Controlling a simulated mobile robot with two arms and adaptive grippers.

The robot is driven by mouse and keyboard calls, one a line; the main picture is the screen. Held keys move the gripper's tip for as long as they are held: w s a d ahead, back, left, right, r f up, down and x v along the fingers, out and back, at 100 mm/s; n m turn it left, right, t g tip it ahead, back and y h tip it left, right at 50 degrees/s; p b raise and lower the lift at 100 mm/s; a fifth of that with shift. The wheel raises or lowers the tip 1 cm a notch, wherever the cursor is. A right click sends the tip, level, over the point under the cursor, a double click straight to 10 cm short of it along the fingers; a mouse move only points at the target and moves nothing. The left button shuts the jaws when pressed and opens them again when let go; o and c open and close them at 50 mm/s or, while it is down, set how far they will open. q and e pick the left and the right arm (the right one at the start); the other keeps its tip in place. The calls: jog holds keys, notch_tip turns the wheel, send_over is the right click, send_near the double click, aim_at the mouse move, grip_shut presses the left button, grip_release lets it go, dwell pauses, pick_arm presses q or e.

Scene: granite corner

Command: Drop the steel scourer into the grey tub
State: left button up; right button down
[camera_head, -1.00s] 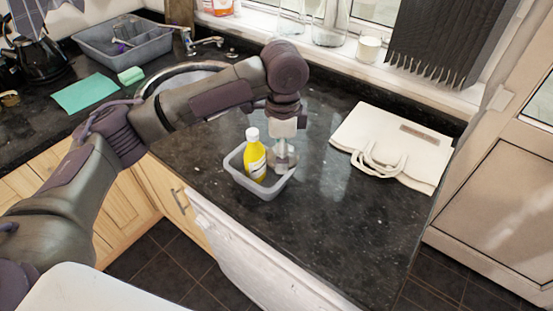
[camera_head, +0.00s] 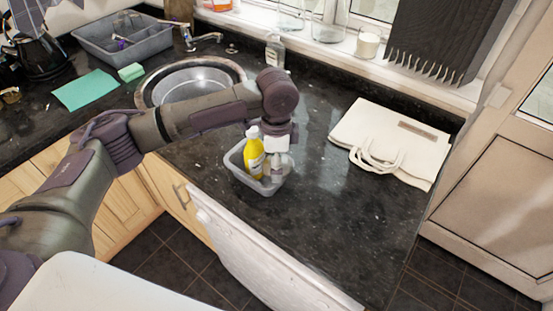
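The small grey tub (camera_head: 242,178) stands on the dark granite counter in the middle of the view. A yellow bottle with a white cap (camera_head: 254,155) stands inside it. My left gripper (camera_head: 275,174) points down at the right side of the tub, beside the bottle, with its fingertips at or inside the rim. The fingers are small and blurred, so I cannot tell whether they are open or shut. I cannot make out the steel scourer; the gripper or tub wall may hide it. My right gripper is not in view.
A cream tote bag (camera_head: 385,150) lies to the right on the counter. A round sink (camera_head: 190,85), green cloth (camera_head: 87,90), green sponge (camera_head: 131,72) and larger grey basin (camera_head: 122,40) are at the left. A clear bottle (camera_head: 275,52) stands behind my arm. The counter in front of the bag is clear.

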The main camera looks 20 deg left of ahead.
pick_arm(q)
jog(key=shift+f, duration=0.25)
jog(key=o, duration=0.9)
jog(key=shift+r, duration=0.25)
notch_tip(320, 180, up, 13)
jog(key=b, duration=0.2)
jog(key=shift+f+b, duration=0.1)
jog(key=shift+b, duration=0.3)
